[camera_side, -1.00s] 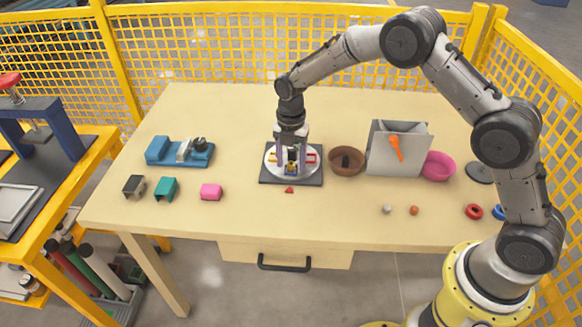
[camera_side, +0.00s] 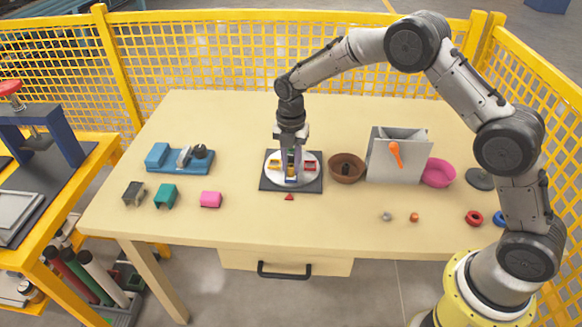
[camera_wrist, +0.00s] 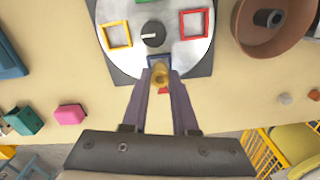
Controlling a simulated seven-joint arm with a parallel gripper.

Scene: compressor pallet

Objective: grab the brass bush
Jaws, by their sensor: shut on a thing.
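The brass bush (camera_wrist: 161,77) is a small gold-coloured ring-topped piece between my fingertips in the wrist view. My gripper (camera_wrist: 160,80) is shut on it, one finger on each side; it also shows in the side view (camera_side: 291,166), over the front part of the round white plate. The bush is over the blue square frame (camera_wrist: 155,60); I cannot tell whether it still touches the frame or plate.
The white plate (camera_wrist: 170,62) carries yellow (camera_wrist: 117,35) and red (camera_wrist: 194,24) frames and a black knob (camera_wrist: 153,34). A brown bowl (camera_side: 346,168), grey box (camera_side: 391,164) and pink bowl (camera_side: 438,174) stand right. Pink (camera_side: 211,200) and teal (camera_side: 165,196) blocks lie front left.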

